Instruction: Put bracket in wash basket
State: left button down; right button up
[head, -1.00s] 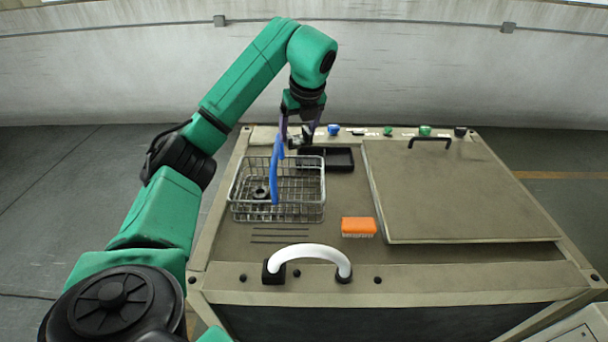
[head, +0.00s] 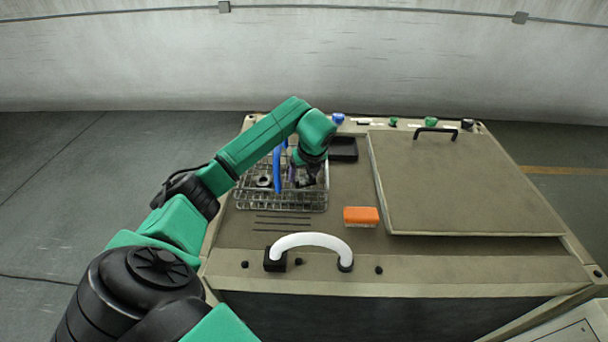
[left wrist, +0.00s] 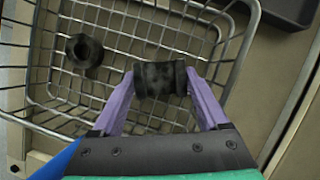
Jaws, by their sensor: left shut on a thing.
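The wash basket (head: 290,206) is a wire basket with a blue upright handle (head: 277,170), on the left of the bench top. Its wire rim also shows in the left wrist view (left wrist: 244,45). My left gripper (left wrist: 160,80) has purple fingers and is shut on the bracket (left wrist: 158,79), a dark mottled, rounded part with flared ends. In the left wrist view the bracket is over the basket's wire floor, inside the rim outline; I cannot tell whether it touches the wires. In the head view my left gripper (head: 304,180) is at the basket's right part. My right gripper is not in view.
A dark ring-shaped part (left wrist: 84,51) lies in the basket's left side. An orange brush (head: 361,216), thin dark rods (head: 283,223) and a white handle (head: 310,239) are in front. A large lid (head: 460,190) covers the right.

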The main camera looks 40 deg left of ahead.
pick_arm(q)
jog(key=shift+f, duration=0.65)
jog(key=shift+w+f, duration=0.1)
jog(key=shift+f, duration=0.1)
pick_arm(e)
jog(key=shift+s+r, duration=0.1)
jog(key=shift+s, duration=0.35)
pick_arm(q)
jog(key=shift+c, duration=0.8)
grip_release()
jog(key=shift+r, duration=0.1)
jog(key=b+v, duration=0.2)
jog(key=v, duration=1)
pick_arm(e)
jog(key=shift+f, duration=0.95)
